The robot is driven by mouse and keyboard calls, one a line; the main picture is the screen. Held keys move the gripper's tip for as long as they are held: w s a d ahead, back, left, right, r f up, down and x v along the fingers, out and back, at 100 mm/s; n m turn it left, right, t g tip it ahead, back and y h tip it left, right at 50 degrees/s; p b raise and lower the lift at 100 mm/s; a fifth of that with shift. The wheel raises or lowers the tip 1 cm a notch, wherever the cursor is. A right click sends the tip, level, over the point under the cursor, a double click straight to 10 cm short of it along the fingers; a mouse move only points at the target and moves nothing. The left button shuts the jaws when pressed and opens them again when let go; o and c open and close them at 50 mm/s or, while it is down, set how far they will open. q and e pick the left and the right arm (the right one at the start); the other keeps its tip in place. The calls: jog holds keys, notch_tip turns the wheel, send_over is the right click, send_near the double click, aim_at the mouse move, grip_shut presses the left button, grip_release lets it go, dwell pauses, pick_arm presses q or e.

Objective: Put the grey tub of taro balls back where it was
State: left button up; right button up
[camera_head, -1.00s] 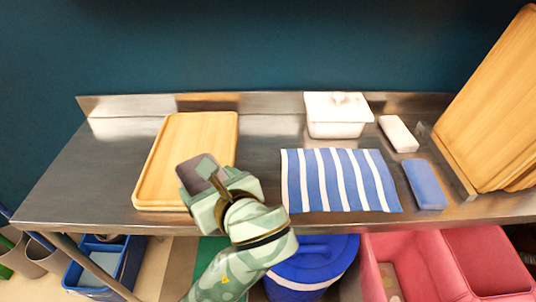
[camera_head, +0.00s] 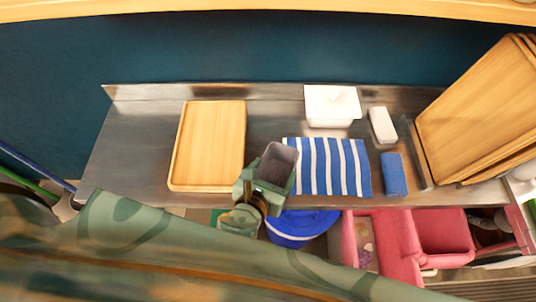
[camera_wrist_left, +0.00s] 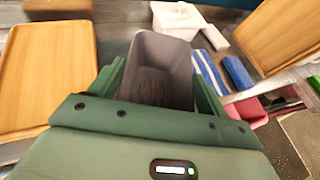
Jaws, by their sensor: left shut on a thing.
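The grey tub (camera_head: 276,163) is held by my left gripper (camera_head: 264,182), whose fingers are shut on it. The tub is in front of the steel table, between the wooden tray and the striped cloth in the head view. In the left wrist view the grey tub (camera_wrist_left: 158,72) sits between the green fingers (camera_wrist_left: 155,92), its opening toward the camera. Its inside looks dark grey; I cannot make out any taro balls. My right gripper is not in view.
A wooden tray (camera_head: 210,150) lies on the table's left. A striped cloth (camera_head: 330,168), white lidded box (camera_head: 332,106), white block (camera_head: 382,125) and blue block (camera_head: 393,174) are to the right. Wooden boards (camera_head: 480,110) lean at the far right. A wooden shelf edge (camera_head: 270,10) crosses the top.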

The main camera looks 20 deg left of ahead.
aim_at(271, 149)
pick_arm(q)
jog(key=w+a+f, duration=0.1)
jog(key=w, duration=0.1)
jog(key=w+a+f, duration=0.1)
jog(key=w, duration=0.1)
jog(key=w+a+f, duration=0.1)
jog(key=w, duration=0.2)
jog(key=shift+w+f+b, duration=0.1)
jog(key=shift+f+b, duration=0.25)
jog(key=shift+f, duration=0.05)
jog(key=w+f+b, duration=0.1)
jog(key=f, duration=0.1)
jog(key=w+a+f+b, duration=0.1)
jog(key=f, duration=0.2)
jog(key=w+f+b, duration=0.2)
jog(key=f, duration=0.1)
jog(key=shift+a+f, duration=0.1)
jog(key=shift+a, duration=0.25)
jog(key=shift+f, duration=0.15)
jog(key=shift+f, duration=0.1)
jog(key=o, duration=1.1)
